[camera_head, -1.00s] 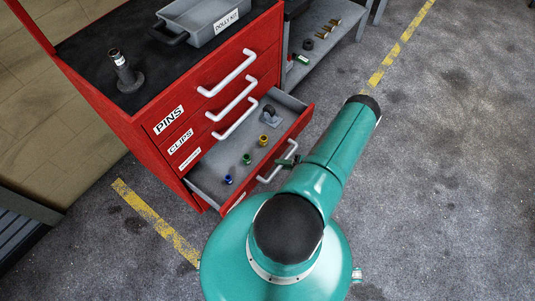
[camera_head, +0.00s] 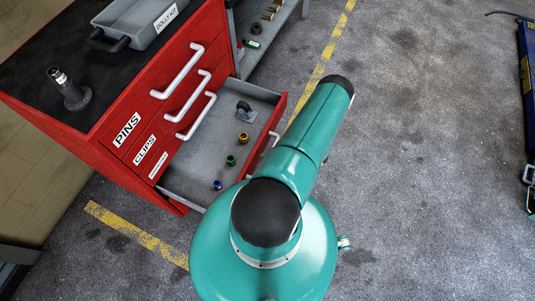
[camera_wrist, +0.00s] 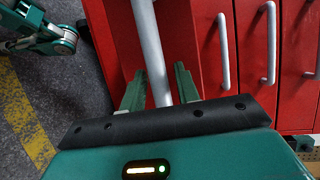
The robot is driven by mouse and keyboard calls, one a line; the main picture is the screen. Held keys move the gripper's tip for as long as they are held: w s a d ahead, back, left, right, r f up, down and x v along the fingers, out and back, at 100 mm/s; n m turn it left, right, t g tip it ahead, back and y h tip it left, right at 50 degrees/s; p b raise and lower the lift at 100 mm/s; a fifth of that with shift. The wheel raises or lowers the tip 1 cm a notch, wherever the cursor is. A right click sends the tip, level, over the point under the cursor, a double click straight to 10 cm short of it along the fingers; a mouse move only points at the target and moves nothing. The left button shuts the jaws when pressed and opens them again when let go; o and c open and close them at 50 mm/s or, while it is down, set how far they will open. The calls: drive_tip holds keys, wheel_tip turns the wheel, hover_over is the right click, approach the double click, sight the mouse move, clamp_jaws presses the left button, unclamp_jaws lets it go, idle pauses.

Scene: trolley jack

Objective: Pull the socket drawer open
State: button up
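The bottom drawer (camera_head: 212,148) of the red cabinet stands out well past the drawers above. Inside lie a blue socket (camera_head: 217,185), a green one (camera_head: 231,160), a yellow one (camera_head: 243,137) and a dark grey piece (camera_head: 243,107). Its white handle (camera_head: 270,142) is partly hidden by my arm. In the wrist view, my gripper (camera_wrist: 160,70) has its two green fingers on either side of a white bar handle (camera_wrist: 146,30). Narrow gaps show between the fingers and the bar. In the head view my arm hides the gripper.
Closed drawers labelled PINS (camera_head: 127,130) and CLIPS (camera_head: 144,150) sit above. A grey dolly kit tray (camera_head: 150,24) and a dark upright stand (camera_head: 70,92) are on the cabinet top. A low shelf (camera_head: 278,28) stands behind. The floor to the right is mostly clear.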

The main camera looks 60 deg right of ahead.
drive_tip(key=shift+o, duration=0.4)
drive_tip(key=shift+s+d, duration=0.15)
drive_tip(key=shift+s, duration=0.1)
drive_tip(key=v, duration=1.3)
drive_tip(key=shift+r, duration=0.2)
drive_tip(key=shift+s, duration=0.1)
